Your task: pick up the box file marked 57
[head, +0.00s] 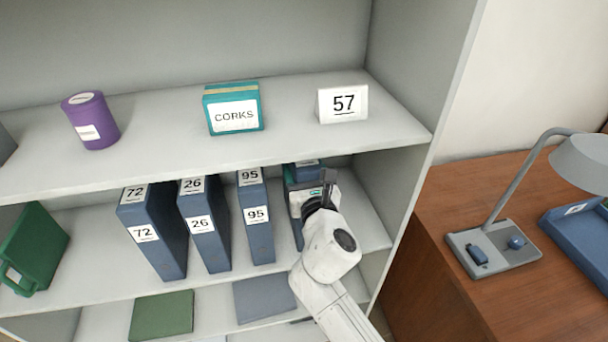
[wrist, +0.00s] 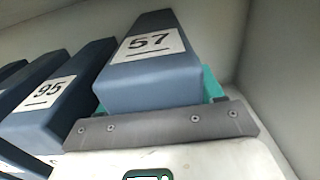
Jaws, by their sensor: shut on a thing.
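The box file marked 57 (wrist: 150,88) is dark blue with a white label and fills the middle of the wrist view. My gripper (head: 312,192) is at the right end of the file row on the middle shelf, shut on this file. Teal finger pads show at its sides in the wrist view. In the head view my gripper and arm hide most of the file. I cannot tell whether its base touches the shelf.
Blue box files marked 95 (head: 256,220), 26 (head: 203,228) and 72 (head: 153,235) stand to the left. The upper shelf (head: 285,115) is close above, bearing a 57 sign (head: 343,104). The bookcase's right side wall (head: 400,200) is near.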

